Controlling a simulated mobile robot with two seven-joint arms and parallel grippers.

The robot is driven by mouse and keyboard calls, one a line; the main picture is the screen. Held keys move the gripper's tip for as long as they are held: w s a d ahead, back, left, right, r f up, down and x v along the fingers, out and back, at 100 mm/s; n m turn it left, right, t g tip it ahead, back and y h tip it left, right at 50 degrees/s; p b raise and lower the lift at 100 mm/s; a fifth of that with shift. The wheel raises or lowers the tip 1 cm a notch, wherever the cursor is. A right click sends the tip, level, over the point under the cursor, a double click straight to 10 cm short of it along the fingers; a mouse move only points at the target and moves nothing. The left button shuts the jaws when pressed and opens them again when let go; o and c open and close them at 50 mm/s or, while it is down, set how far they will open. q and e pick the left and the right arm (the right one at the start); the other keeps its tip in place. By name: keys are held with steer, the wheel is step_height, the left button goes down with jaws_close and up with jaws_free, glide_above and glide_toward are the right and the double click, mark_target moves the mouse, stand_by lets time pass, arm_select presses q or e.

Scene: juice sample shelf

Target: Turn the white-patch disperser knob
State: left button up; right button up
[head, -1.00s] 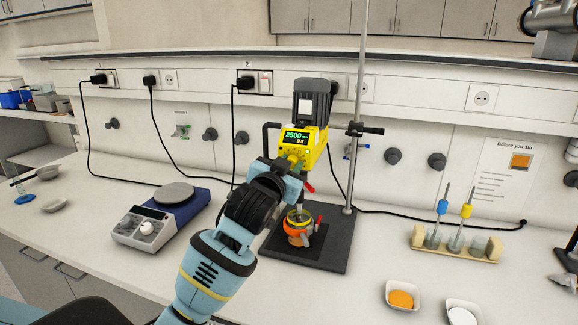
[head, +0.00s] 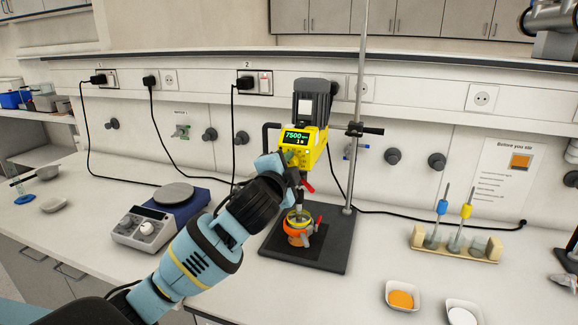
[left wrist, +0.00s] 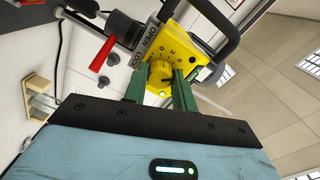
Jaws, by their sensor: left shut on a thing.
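The disperser (head: 318,140) is a yellow unit with a dark motor on top that carries a pale patch (head: 305,106). Its green display (head: 296,136) reads 7500 and 1 s. My left gripper (head: 289,160) is at the lower front of the yellow unit and covers the knob in the head view. In the left wrist view, the yellow knob (left wrist: 160,78) with its dark pointer mark sits between the green fingers of my left gripper (left wrist: 160,85), which are shut on it.
An orange-banded vessel (head: 299,232) stands on the dark stand base (head: 340,247) under the disperser. A hotplate (head: 165,212) is to the left. A wooden rack (head: 455,246) and two dishes, orange-filled (head: 401,298) and white-filled (head: 462,315), are to the right.

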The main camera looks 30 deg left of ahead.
arm_select(q)
steer(key=shift+m, duration=0.9)
steer(key=o, duration=1)
steer(key=v, duration=0.7)
steer(key=shift+s+d, duration=0.15)
steer(key=shift+s, duration=0.25)
steer(key=shift+f, duration=0.15)
